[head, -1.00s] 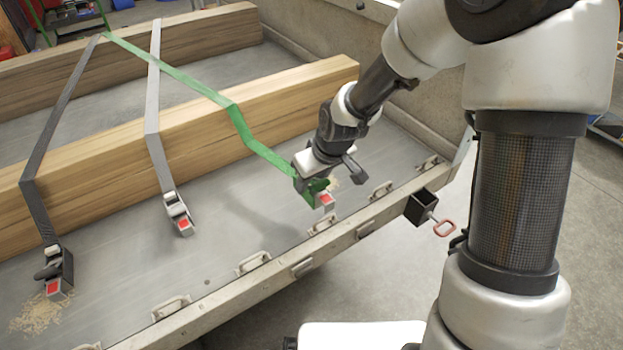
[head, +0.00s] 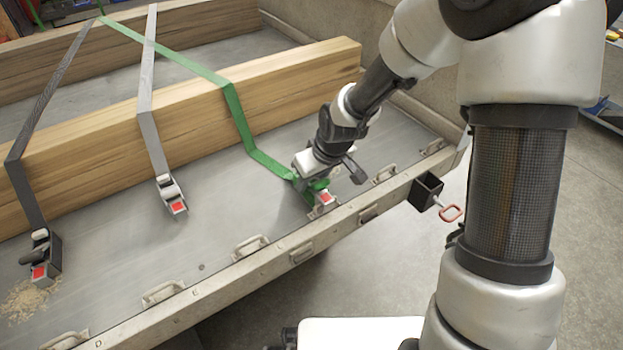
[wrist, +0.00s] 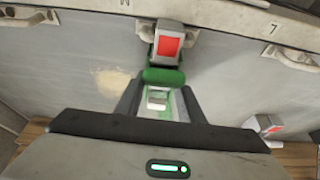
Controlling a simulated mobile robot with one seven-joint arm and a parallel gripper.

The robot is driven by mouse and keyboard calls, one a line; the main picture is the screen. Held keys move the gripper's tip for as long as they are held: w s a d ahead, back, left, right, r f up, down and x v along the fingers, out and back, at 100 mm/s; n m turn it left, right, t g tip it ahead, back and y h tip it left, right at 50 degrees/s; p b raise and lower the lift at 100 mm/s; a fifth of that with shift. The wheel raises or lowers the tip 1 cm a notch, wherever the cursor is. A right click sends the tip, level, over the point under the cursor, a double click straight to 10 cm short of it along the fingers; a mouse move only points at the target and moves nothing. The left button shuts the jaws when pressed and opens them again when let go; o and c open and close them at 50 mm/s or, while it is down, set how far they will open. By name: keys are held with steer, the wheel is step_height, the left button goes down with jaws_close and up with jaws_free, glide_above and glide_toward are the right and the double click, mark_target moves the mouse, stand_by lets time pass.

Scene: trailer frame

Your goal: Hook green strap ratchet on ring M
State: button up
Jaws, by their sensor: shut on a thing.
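My gripper (head: 312,186) is shut on the green strap ratchet (head: 323,197), low over the trailer bed by the near side rail. The ratchet's red-marked end points at the rail, and the green strap (head: 232,108) runs from it up over the beams. In the wrist view the ratchet (wrist: 167,46) overlaps a metal ring (wrist: 145,28) on the rail. I cannot tell whether its hook is through that ring. A letter above this ring is cut off by the frame's top edge, so I cannot read it surely.
More rings line the rail, one to the left (head: 250,246) and one to the right (head: 385,174). Two grey-strap ratchets (head: 173,196) (head: 42,262) lie on the bed. Wooden beams (head: 90,160) cross the bed. A black box with a red handle (head: 425,191) sticks out from the rail.

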steer(key=o, duration=1.4)
steer(key=shift+r, duration=0.1)
